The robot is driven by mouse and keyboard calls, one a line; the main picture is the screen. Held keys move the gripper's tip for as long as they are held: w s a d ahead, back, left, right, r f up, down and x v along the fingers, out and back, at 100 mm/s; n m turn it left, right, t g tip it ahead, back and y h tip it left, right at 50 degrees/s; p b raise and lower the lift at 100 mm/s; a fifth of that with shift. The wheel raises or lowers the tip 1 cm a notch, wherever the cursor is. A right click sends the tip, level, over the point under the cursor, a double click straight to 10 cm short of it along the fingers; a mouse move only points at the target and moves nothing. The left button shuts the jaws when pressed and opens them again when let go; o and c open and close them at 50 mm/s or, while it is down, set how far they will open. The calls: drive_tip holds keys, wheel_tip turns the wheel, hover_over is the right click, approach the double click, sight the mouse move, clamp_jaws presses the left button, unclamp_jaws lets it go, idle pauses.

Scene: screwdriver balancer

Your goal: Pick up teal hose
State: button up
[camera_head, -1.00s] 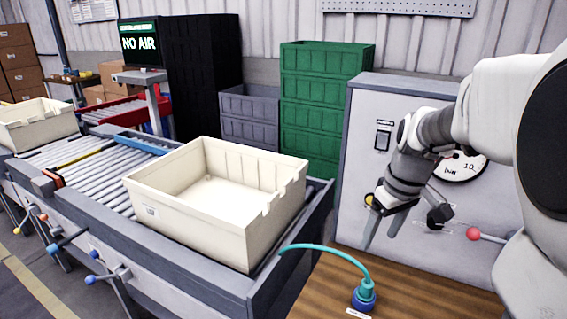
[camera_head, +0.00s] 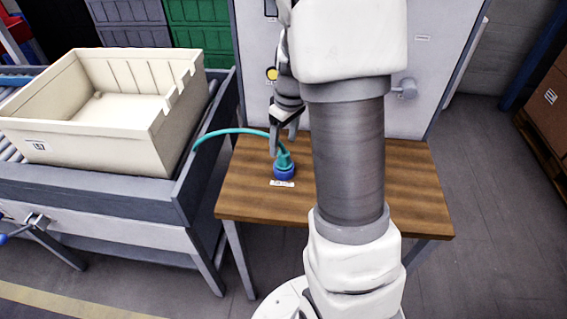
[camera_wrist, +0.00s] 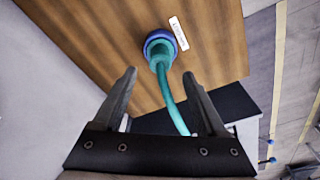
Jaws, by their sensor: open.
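The teal hose (camera_head: 238,131) rises from a blue fitting (camera_head: 284,172) on the wooden table and arcs left toward the conveyor. My gripper (camera_head: 283,140) is at the hose's fitting end in the head view, pointing down, and partly covers it. In the wrist view the gripper (camera_wrist: 159,78) is open, with the two dark fingers apart. The teal hose (camera_wrist: 167,88) shows between the fingers, and the blue fitting (camera_wrist: 153,38) lies just beyond the fingertips. Whether the fingers touch the hose cannot be told. The hose's far end is hidden in the wrist view.
The wooden table (camera_head: 405,190) has a small white label (camera_head: 282,183) by the fitting. A cream crate (camera_head: 95,150) stands on the conveyor at left. A grey cabinet (camera_head: 425,60) stands behind the table. The table's right side is clear.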

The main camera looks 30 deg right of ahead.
sight(284, 152)
wheel_tip(284, 152, down, 4)
drive_tip(key=shift+s+f+b, duration=0.1)
drive_tip(key=shift+f+b, duration=0.1)
drive_tip(key=shift+b, duration=0.3)
drive_tip(key=shift+f, duration=0.5)
clamp_jaws()
